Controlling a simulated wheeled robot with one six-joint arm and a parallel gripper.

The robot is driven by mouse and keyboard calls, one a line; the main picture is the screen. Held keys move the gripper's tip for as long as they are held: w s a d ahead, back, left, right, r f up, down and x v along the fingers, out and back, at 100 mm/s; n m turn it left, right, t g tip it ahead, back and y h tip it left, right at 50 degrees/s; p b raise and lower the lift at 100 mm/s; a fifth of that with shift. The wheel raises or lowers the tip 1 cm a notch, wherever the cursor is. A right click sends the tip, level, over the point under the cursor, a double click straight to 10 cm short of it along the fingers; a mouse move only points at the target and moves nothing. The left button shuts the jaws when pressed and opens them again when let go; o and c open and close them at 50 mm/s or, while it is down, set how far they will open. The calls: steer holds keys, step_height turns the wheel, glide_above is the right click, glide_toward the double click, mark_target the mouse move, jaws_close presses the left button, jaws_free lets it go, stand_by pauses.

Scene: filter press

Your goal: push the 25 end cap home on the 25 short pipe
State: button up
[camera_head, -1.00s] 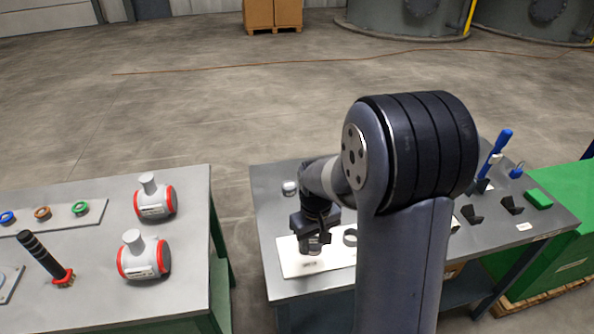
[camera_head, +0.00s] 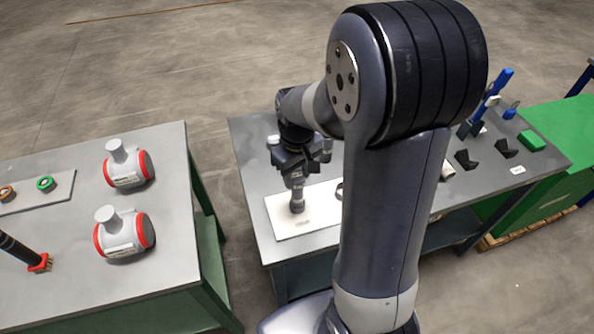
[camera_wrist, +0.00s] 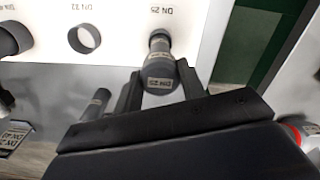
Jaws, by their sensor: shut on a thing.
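The 25 end cap (camera_wrist: 160,78) is dark grey with a pale "DN 25" label, and sits between the two fingers of my gripper (camera_wrist: 160,88). The 25 short pipe (camera_wrist: 159,42) is the grey cylinder in line with it, on the white board at the "DN 25" print. In the head view, my gripper (camera_head: 297,184) points down over the board, with a grey cylinder (camera_head: 297,199) under its tips. The cap covers part of the pipe in the wrist view; I cannot tell how far it sits over it.
The white board (camera_head: 320,212) lies on a grey table. The wrist view shows a ring at "DN 32" (camera_wrist: 84,38) and a larger dark pipe (camera_wrist: 12,38) beside it. Several dark holders (camera_head: 466,160) stand at the right. A second table (camera_head: 80,260) with two valves is left, across a gap.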

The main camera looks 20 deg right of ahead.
mark_target(297, 175)
steer(key=shift+f+b, duration=0.35)
steer(key=shift+f, duration=0.5)
steer(key=shift+f+b, duration=0.45)
steer(key=shift+f, duration=0.2)
stand_by(0.7)
steer(key=o, duration=0.7)
steer(key=shift+r, duration=0.15)
steer(key=shift+r+p, duration=4.45)
steer(key=shift+r, duration=1.05)
steer(key=shift+f, duration=0.2)
step_height(297, 175, down, 9)
steer(key=b, duration=0.7)
steer(key=shift+r, duration=0.1)
